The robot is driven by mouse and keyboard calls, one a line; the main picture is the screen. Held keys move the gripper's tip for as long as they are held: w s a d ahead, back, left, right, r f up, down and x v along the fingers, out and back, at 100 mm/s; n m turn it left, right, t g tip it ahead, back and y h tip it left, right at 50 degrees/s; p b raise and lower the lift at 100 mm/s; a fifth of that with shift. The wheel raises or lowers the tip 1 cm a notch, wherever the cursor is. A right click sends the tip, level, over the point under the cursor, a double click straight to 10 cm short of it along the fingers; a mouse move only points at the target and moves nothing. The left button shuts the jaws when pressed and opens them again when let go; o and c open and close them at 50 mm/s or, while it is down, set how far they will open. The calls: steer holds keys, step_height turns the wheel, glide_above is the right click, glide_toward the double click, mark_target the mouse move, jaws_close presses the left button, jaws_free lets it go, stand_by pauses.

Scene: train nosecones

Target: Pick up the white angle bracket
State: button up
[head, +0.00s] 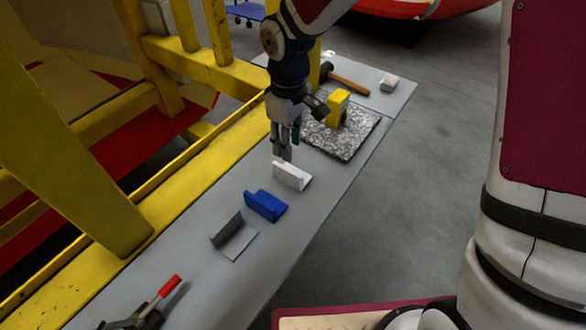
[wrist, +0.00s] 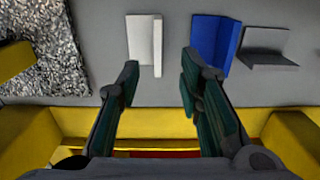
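The white angle bracket (head: 291,176) stands on a long grey bench, between the blue bracket and the speckled mat. In the wrist view the white angle bracket (wrist: 144,45) is ahead of the fingers, left of centre, in line with the left fingertip. My gripper (head: 283,152) points down just behind the white bracket in the head view. In the wrist view my gripper (wrist: 158,74) has its two fingers wide apart, with nothing between them. I cannot tell the exact height of the fingertips above the bench.
A blue bracket (head: 266,205) and a grey bracket (head: 234,237) stand nearer on the grey bench (head: 207,288). The speckled mat (head: 345,146) bears a yellow object (head: 338,106). A hammer (head: 348,84) lies beyond. A yellow frame (head: 160,180) runs along the bench's left side.

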mark_target(289, 170)
step_height(289, 170, down, 7)
steer(key=shift+f+p, duration=0.2)
steer(key=shift+p, duration=0.15)
steer(key=shift+w+a+f+p, duration=0.15)
steer(key=shift+f+p, duration=0.1)
steer(key=shift+f, duration=0.9)
steer(key=shift+w+d+f+p, duration=0.1)
steer(key=shift+w+f+p, duration=0.1)
steer(key=shift+f, duration=0.9)
jaws_close()
